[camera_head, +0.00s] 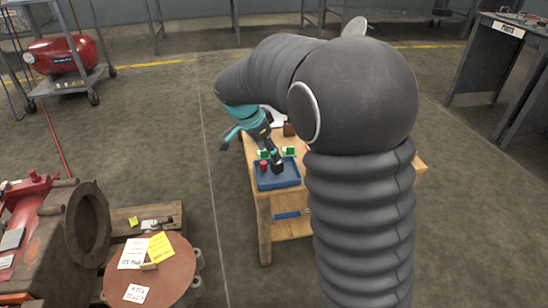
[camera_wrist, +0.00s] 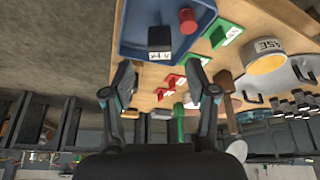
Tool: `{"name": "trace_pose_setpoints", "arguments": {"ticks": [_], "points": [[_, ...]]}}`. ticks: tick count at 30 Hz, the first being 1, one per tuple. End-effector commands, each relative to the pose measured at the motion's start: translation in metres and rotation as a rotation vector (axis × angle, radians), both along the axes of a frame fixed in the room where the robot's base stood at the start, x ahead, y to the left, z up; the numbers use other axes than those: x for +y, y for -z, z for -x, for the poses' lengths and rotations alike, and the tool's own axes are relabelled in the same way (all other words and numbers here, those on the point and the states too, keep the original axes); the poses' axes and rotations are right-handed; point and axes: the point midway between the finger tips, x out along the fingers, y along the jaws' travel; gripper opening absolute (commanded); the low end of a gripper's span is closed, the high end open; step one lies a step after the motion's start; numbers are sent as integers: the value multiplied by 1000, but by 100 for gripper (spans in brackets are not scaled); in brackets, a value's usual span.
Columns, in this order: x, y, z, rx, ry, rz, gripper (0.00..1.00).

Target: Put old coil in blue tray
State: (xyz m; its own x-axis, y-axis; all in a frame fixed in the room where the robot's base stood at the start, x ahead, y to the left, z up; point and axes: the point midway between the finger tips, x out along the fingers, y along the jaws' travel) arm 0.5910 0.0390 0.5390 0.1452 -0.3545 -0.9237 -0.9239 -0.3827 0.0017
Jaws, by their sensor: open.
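The blue tray (camera_head: 279,180) sits on the wooden table, and it also shows at the top of the wrist view (camera_wrist: 133,42). Inside the tray are a black block (camera_wrist: 159,38) with a white label and a red cylinder (camera_wrist: 187,20), apart from each other. The block may be the old coil; its label is too small to read surely. My gripper (camera_wrist: 162,80) is open, with nothing between its fingers. In the head view it is above the far left part of the table, close to the tray.
Green labelled holders (camera_wrist: 222,34) and red ones (camera_wrist: 172,84) lie beside the tray. A round labelled container (camera_wrist: 266,62) stands on a grey plate. The wooden table (camera_head: 256,185) has a lower shelf. A red machine and a round brown plate (camera_head: 150,285) stand at left. Open floor lies between.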

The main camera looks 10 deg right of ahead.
Motion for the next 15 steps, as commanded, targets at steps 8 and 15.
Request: {"name": "trace_pose_setpoints", "arguments": {"ticks": [8,15], "points": [[14,-37,5,-1,0,0,58],[10,-54,21,7,-51,-15,58]]}}
